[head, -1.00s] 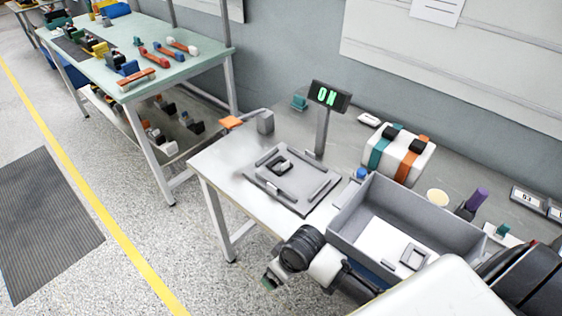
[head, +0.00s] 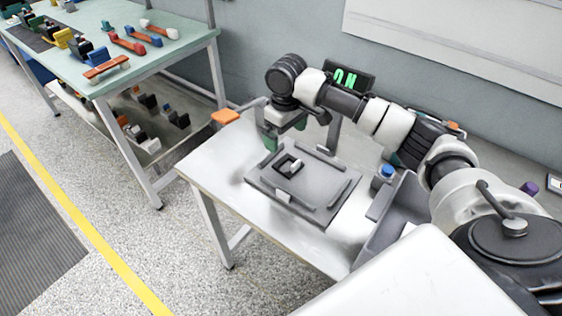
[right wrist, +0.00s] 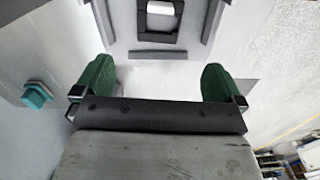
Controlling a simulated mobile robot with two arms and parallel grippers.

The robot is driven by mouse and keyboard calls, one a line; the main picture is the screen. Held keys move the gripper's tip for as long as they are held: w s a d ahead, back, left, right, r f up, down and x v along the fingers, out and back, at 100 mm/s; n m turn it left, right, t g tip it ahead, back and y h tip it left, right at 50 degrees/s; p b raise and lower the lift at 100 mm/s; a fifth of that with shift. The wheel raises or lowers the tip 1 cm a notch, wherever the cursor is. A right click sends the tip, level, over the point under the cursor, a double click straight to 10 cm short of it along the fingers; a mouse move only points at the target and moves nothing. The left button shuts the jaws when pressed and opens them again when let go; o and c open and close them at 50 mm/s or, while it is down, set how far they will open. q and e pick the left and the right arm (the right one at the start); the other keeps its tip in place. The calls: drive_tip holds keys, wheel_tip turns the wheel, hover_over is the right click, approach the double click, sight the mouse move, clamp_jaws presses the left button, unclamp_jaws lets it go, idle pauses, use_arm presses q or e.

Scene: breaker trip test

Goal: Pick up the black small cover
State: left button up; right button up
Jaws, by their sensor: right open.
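A small black square piece (head: 289,166) with a white part in its middle sits on the grey fixture plate (head: 318,181) on the bench. It looks like the black small cover, but I cannot be sure. It also shows at the top of the right wrist view (right wrist: 160,38). My right gripper (head: 285,133) is above the back left of the plate, apart from the piece. In the right wrist view, its green fingers (right wrist: 160,82) are spread with nothing between them. My left gripper is not in view.
A display post (head: 346,78) reading ON stands behind the plate, partly hidden by my right arm. A grey bin (head: 395,215) and a blue-capped item (head: 386,171) are to the right. An orange piece (head: 225,116) is at the bench's back left. The front left of the bench is clear.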

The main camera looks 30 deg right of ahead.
sight(287, 166)
drive_tip(key=f, duration=0.4)
drive_tip(key=shift+s, duration=0.4)
drive_tip(key=shift+f, duration=0.35)
drive_tip(key=f, duration=0.4)
drive_tip(key=shift+w+d+f+p, duration=0.15)
drive_tip(key=shift+d+f+p, duration=0.05)
drive_tip(key=shift+p, duration=0.15)
drive_tip(key=shift+f, duration=0.45)
drive_tip(key=shift+c, duration=1)
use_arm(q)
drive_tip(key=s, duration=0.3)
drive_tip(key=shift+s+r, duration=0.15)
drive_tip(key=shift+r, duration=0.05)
use_arm(e)
drive_tip(key=c, duration=0.8)
